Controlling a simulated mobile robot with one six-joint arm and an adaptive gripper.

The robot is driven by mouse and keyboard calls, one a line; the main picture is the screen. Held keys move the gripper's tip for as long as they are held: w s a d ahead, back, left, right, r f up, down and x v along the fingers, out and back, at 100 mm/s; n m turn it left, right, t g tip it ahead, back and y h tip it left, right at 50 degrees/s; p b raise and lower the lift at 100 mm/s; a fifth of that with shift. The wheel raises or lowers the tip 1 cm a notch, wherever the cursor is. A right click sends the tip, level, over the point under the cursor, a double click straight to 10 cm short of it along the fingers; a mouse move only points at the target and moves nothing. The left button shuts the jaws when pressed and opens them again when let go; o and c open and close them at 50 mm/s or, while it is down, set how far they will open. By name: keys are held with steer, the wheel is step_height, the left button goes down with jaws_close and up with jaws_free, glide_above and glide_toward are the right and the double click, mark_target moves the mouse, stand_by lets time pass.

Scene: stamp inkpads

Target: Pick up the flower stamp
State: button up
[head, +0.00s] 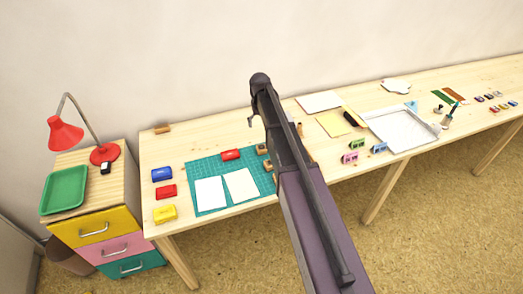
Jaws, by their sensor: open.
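Small wooden blocks that look like stamps sit near the right edge of the green cutting mat (218,174). One block (262,149) is at the mat's upper right and another (268,165) is just in front of it. Both are close to my dark arm, which crosses the middle of the head view. No design shows, so I cannot tell which one is the flower stamp. My arm hides part of the table behind it. I cannot make out my gripper's fingers anywhere in the view.
A blue inkpad (162,174), a red one (167,191) and a yellow one (165,213) line the table's left side. A white tray (408,124) stands to the right. A drawer unit (105,238) adjoins the table.

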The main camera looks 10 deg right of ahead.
mark_target(262, 147)
steer(key=shift+f, duration=0.1)
step_height(262, 147, down, 8)
steer(key=b, duration=0.8)
steer(key=shift+f+b, duration=0.2)
steer(key=shift+b, duration=0.1)
steer(key=shift+d+f, duration=0.1)
steer(key=shift+f, duration=0.1)
stand_by(0.3)
step_height(262, 147, down, 5)
steer(key=b, duration=0.5)
steer(key=shift+d, duration=0.15)
steer(key=shift+r, duration=0.1)
stand_by(0.4)
steer(key=c, duration=1.1)
